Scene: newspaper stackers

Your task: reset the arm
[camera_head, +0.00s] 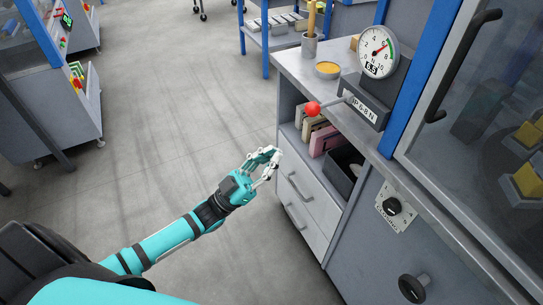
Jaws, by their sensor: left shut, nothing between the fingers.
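My left gripper (268,161) is at the end of the teal arm that comes in from the lower left. It is shut and empty. It is over the grey floor, just left of the cabinet drawers (302,200) in this view. Whether it touches the cabinet front I cannot tell, but a small gap seems to show. My right arm and gripper are not in view.
A grey cabinet with a worktop (302,68) stands on the right, with a dial gauge (378,52) and a red-knobbed lever (313,108). Below are a shelf of folders (324,139) and a rotary switch (391,206). The floor (150,120) left of the gripper is clear.

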